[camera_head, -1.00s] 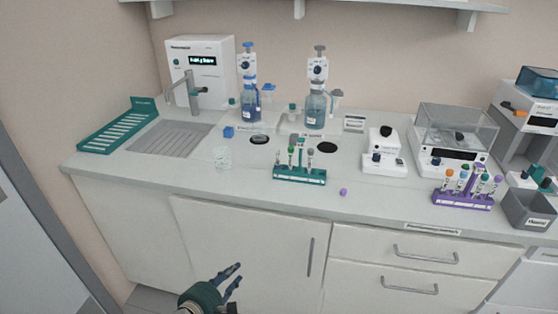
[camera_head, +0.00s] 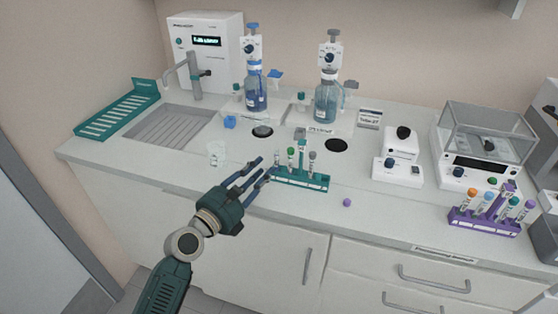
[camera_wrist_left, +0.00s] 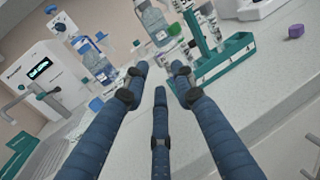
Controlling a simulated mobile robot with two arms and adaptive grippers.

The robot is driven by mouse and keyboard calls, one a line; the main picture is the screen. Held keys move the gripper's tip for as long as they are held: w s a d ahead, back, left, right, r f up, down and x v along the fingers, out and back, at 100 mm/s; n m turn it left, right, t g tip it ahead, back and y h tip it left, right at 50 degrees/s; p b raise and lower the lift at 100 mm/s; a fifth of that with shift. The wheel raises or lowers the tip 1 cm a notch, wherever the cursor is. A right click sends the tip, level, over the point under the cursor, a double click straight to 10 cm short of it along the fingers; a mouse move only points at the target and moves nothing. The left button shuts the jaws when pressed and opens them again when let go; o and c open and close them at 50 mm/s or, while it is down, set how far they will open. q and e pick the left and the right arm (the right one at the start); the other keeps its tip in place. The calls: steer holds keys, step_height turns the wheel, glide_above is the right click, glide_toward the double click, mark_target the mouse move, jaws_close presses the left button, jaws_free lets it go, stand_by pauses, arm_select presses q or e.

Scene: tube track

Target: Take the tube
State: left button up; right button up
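A teal rack (camera_head: 315,184) stands near the counter's front edge and holds a few tubes, among them a green-capped tube (camera_head: 290,158) and a grey-capped tube (camera_head: 312,160). A purple rack (camera_head: 470,221) to the right holds several tubes with coloured caps. The task does not say which tube is meant. My left gripper (camera_head: 260,168) is open and empty, its blue fingers extended just left of the teal rack. In the left wrist view the fingers (camera_wrist_left: 158,78) are spread, and the teal rack (camera_wrist_left: 228,55) lies beyond them to the right. My right gripper is not in view.
A glass beaker (camera_head: 216,154) stands left of my fingers. Two dispenser bottles (camera_head: 256,92) (camera_head: 326,102) stand behind the teal rack. A small purple cap (camera_head: 347,202) lies to its right. A small white device (camera_head: 398,170) and a balance (camera_head: 480,170) stand farther right.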

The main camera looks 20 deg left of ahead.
mark_target(275, 157)
arm_select(q)
steer(key=shift+x, duration=1.1)
steer(key=shift+w+d, duration=0.15)
steer(key=shift+w, duration=0.15)
steer(key=x, duration=0.4)
steer(key=shift+w+f, duration=0.15)
steer(key=shift+w, duration=0.1)
steer(key=shift+w+d, duration=0.1)
steer(key=shift+w, duration=0.15)
steer(key=shift+c, duration=0.7)
steer(key=c, duration=0.4)
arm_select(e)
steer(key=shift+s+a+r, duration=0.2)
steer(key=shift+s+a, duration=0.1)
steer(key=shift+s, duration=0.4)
